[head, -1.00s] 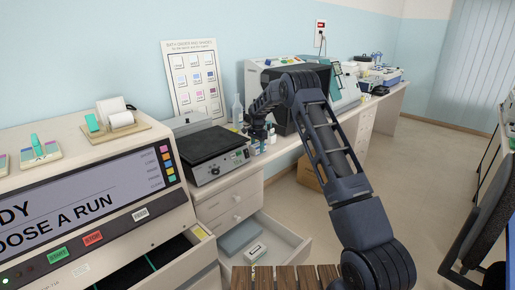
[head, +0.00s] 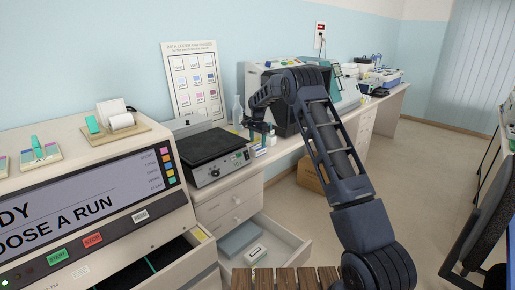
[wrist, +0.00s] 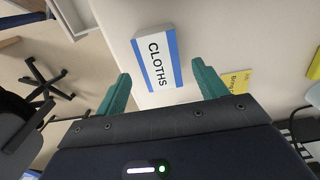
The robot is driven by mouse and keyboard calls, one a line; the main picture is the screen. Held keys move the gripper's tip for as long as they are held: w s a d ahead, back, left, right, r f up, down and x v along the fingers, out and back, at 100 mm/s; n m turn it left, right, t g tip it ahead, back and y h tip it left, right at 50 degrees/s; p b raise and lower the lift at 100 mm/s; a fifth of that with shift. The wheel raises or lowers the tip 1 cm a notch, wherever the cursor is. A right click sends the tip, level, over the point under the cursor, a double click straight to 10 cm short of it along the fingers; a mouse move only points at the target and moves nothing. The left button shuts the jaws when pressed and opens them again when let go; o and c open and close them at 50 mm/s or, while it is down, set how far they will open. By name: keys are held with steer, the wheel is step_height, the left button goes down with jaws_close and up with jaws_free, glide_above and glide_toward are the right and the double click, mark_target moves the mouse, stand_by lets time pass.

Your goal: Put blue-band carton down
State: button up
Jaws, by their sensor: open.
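The two green fingers stand apart, one on each side of the carton's near end, with visible gaps. My gripper is open and holds nothing.
A yellow note (wrist: 236,82) lies on the bench right of the fingers. In the head view the hotplate (head: 206,148) stands left of my gripper, and a dark-fronted machine (head: 286,115) stands behind it. An open drawer (head: 287,238) juts out below.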

mark_target(258, 146)
step_height(258, 146, up, 7)
stand_by(0.3)
steer(key=s+d+r+n+t, duration=0.1)
steer(key=s+d+r+n, duration=0.1)
steer(key=s+d+r, duration=0.85)
steer(key=s+d+r+n+t, duration=0.1)
steer(key=s+d+r+n, duration=0.1)
steer(key=s+d+r, duration=0.85)
steer(key=s+d+r+n+t, duration=0.1)
steer(key=s, duration=1.1)
steer(key=s+d+r+n, duration=0.1)
steer(key=s+d+n, duration=0.1)
steer(key=s, duration=0.9)
steer(key=s+d+f+n, duration=0.1)
steer(key=s+f, duration=0.2)
steer(key=s, duration=0.5)
steer(key=s+d+f+n+t, duration=0.1)
steer(key=s+f, duration=0.3)
steer(key=s, duration=0.5)
steer(key=shift+d+t, duration=0.3)
steer(key=shift+d, duration=0.25)
steer(key=shift+c, duration=0.2)
